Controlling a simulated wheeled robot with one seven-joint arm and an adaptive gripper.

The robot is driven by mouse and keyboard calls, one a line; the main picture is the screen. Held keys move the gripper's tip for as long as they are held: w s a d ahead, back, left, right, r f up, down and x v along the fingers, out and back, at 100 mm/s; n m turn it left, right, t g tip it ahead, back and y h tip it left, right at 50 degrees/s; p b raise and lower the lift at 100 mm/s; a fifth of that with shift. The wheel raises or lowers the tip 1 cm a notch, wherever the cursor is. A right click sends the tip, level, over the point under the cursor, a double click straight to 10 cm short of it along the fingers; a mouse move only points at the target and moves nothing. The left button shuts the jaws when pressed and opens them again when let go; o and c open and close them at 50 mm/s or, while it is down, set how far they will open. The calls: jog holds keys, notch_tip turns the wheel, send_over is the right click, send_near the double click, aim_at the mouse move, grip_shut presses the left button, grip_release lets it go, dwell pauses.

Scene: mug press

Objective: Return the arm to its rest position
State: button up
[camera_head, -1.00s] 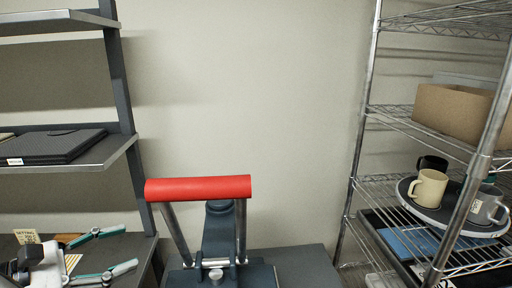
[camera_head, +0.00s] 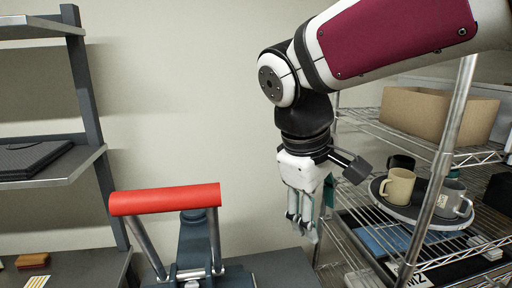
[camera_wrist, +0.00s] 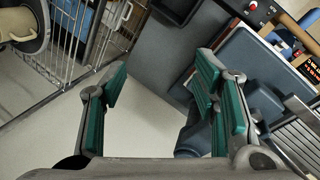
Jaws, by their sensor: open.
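My gripper (camera_head: 308,225) hangs from my white and maroon arm in the head view, pointing down, between the mug press and the wire rack. In the wrist view my gripper (camera_wrist: 155,95) has its green-padded fingers spread apart with nothing between them. The mug press (camera_head: 195,245) stands at the lower middle with its red handle bar (camera_head: 165,199) raised. The press also shows at the right of the wrist view (camera_wrist: 240,65), beyond the right finger. My gripper is to the right of the press and apart from it.
The wire rack (camera_head: 455,90) at right holds a cardboard box (camera_head: 435,112) and a round tray (camera_head: 450,222) with a cream mug (camera_head: 397,186), a grey mug (camera_head: 452,200) and a black mug (camera_head: 401,162). Dark shelves (camera_head: 60,165) stand at left. Bare wall lies between.

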jog(key=s+d+f+m+t+y, duration=0.1)
jog(key=s+d+m, duration=0.3)
jog(key=s, duration=0.3)
jog(key=s+d+f+m+t+y, duration=0.1)
jog(key=s+d+m+y, duration=0.1)
jog(key=s+d+m, duration=0.2)
jog(key=s, duration=0.3)
jog(key=shift+s+d+f+m+t, duration=0.15)
jog(key=shift+s+f+m+t, duration=0.05)
jog(key=shift+f+m+t, duration=0.1)
